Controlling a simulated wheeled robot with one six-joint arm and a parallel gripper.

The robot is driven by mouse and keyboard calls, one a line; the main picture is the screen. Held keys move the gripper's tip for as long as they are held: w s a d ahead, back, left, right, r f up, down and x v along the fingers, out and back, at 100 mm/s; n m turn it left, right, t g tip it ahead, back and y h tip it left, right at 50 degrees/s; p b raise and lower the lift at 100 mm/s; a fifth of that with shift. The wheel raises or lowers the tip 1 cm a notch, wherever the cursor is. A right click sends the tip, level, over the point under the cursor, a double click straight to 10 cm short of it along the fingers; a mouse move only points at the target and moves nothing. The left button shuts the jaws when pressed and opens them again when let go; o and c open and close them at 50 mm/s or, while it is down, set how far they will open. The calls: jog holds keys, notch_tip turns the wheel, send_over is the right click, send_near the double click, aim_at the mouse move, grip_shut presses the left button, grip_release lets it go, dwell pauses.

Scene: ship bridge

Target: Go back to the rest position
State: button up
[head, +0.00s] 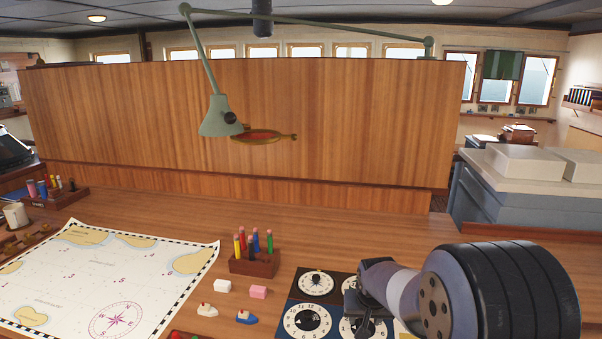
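My gripper (366,312) is at the lower right of the head view, low over a board with several white dials (316,282). Its fingers point down and away from the camera, and my arm comes in from the right. The fingers are small and partly covered by the wrist, so I cannot tell whether they are open or shut or hold anything. Part of the dial board is hidden behind my gripper and arm.
A chart (85,285) lies at left. A green lamp (220,118) hangs before a wooden panel (340,130).

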jog(key=shift+a+m+h, duration=0.2)
jog(key=shift+m+h, duration=0.6)
jog(key=shift+m, duration=1.2)
jog(key=shift+b+v, duration=0.35)
jog(key=shift+v, duration=1.6)
jog(key=shift+w, duration=0.1)
